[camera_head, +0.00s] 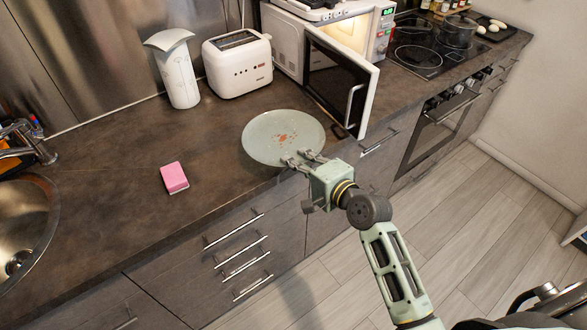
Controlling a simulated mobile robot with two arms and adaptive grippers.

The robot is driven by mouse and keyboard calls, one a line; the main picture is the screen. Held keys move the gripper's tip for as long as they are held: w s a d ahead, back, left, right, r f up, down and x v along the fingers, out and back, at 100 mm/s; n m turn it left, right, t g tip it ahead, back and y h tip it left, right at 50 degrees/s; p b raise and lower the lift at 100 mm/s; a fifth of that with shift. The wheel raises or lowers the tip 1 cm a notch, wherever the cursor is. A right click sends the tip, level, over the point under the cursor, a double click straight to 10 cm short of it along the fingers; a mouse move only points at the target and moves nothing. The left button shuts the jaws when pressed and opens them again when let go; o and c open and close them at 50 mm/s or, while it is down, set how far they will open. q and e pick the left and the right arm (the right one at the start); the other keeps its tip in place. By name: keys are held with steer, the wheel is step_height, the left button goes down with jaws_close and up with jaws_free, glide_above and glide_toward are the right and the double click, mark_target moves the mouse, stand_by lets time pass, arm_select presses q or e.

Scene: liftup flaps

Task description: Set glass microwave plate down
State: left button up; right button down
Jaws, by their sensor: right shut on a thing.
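The glass microwave plate (262,132) is a pale grey-green disc with brown stains near its middle. It is at the countertop's front edge, left of the open microwave door. My right gripper (303,158) is shut on the plate's near rim, reaching in from the lower right. I cannot tell whether the plate touches the counter or is held just above it. The microwave (287,45) stands at the back with its door (338,80) swung open toward the front. My left gripper is not in view.
A pink sponge (174,177) lies on the countertop (110,190), with bare room around it. A white toaster (238,66) and a white paper towel holder (175,72) stand behind.

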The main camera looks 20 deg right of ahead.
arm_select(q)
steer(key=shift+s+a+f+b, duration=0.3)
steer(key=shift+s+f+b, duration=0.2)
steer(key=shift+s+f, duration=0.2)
arm_select(e)
step_height(320, 180, down, 6)
steer(key=shift+r, duration=0.1)
steer(key=shift+f, duration=0.25)
steer(key=c, duration=1.9)
jaws_free()
